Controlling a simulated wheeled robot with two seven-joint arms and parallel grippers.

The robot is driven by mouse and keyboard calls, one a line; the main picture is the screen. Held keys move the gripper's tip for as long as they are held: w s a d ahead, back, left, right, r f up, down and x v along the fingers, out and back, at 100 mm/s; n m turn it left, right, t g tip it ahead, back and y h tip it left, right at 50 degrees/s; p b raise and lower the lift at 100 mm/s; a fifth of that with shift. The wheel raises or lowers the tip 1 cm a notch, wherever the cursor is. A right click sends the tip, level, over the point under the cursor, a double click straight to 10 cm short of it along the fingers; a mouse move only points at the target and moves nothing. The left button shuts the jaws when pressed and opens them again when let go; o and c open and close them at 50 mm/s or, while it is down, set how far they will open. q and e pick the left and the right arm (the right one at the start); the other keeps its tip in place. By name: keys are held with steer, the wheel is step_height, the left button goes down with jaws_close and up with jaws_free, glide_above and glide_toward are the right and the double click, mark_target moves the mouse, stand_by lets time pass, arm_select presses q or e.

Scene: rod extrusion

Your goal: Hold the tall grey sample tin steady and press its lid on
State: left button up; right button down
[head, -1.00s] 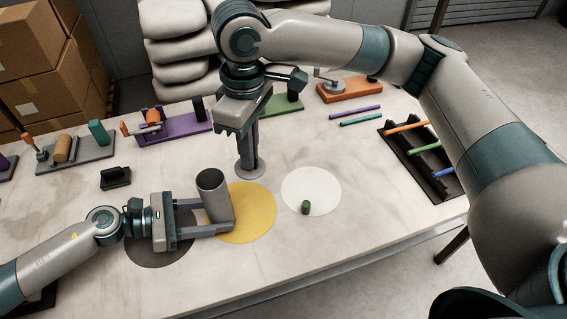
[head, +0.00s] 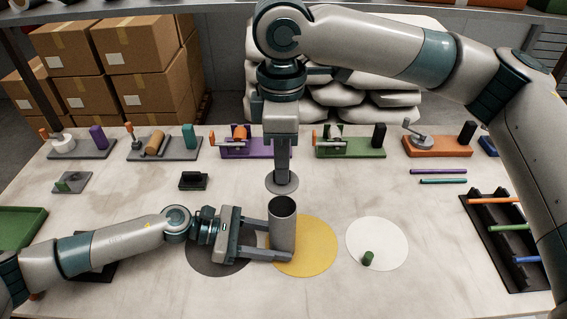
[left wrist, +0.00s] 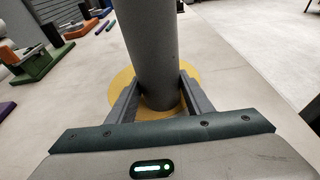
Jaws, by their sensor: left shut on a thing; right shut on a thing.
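The tall grey sample tin (head: 283,228) stands upright and open-topped on the left part of a yellow disc (head: 318,250). My left gripper (head: 281,245) is shut on the tin low down, one finger on each side. The left wrist view shows the tin (left wrist: 150,45) between the fingers (left wrist: 153,100), its top cut off. My right gripper (head: 282,168) points down and is shut on the lid (head: 282,184), a flat grey disc. The lid appears just above the tin's mouth in the head view, apart from it. Exact depth between them is hard to tell.
A white disc (head: 377,247) with a small green cylinder (head: 368,258) lies right of the tin. A dark disc (head: 213,264) lies under my left gripper. Several fixtures line the back, including a purple one (head: 256,152). A rod rack (head: 507,240) stands at the right.

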mark_target(282, 190)
steer(key=shift+f, duration=0.15)
steer(key=shift+f, duration=3.05)
steer(key=shift+f, duration=0.15)
stand_by(0.5)
steer(key=c, duration=1.4)
jaws_free()
steer(key=shift+o, duration=0.2)
steer(key=shift+r, duration=3.55)
